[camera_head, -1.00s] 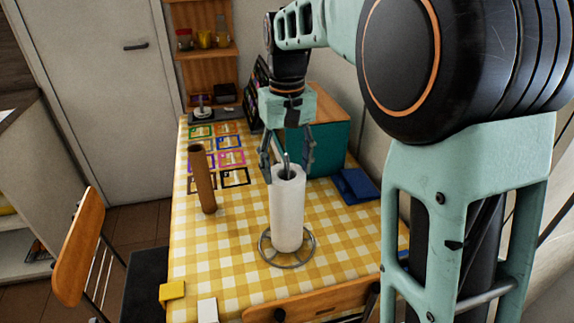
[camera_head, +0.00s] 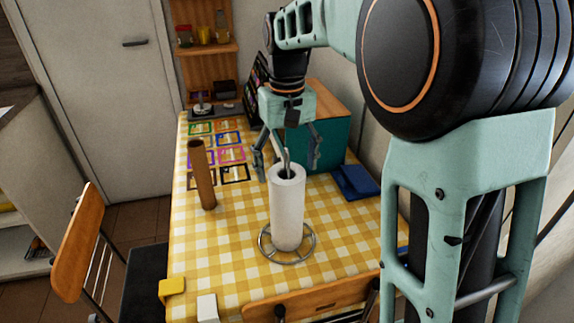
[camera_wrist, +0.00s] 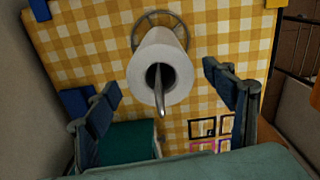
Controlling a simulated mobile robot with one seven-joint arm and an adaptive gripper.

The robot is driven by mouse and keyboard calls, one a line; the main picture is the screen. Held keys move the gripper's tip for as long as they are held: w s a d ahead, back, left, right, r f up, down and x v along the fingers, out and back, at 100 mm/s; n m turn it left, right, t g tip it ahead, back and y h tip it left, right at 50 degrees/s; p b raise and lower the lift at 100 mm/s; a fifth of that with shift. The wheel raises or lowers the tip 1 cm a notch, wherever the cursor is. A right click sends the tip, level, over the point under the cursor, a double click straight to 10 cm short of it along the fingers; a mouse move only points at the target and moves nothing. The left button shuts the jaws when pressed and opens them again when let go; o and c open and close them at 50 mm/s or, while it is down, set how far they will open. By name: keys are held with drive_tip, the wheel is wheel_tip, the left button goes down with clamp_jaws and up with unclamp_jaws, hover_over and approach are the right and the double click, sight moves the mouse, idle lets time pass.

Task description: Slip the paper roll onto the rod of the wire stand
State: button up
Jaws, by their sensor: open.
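The white paper roll (camera_head: 287,212) stands upright around the rod (camera_head: 286,163) of the wire stand, whose round wire base (camera_head: 266,247) rests on the checked tablecloth. The rod's tip sticks out of the roll's top. In the wrist view the roll (camera_wrist: 146,87) shows end-on, with the rod (camera_wrist: 159,93) through its hole and part of the base ring (camera_wrist: 158,14) behind it. My gripper (camera_head: 287,168) is open and empty above the roll, its fingers apart on either side of the rod tip. In the wrist view both fingers (camera_wrist: 161,95) are clear of the roll.
A brown cardboard tube (camera_head: 202,175) stands to the left on the table (camera_head: 235,275). A teal box (camera_head: 325,145) and a blue folded item (camera_head: 355,182) are at the right. Coloured square frames (camera_head: 231,155) lie behind. Chairs (camera_head: 80,245) stand at the near and left edges.

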sight(287, 149)
drive_tip(key=shift+r+p, duration=2.4)
drive_tip(key=shift+r, duration=0.2)
drive_tip(key=shift+f, duration=0.1)
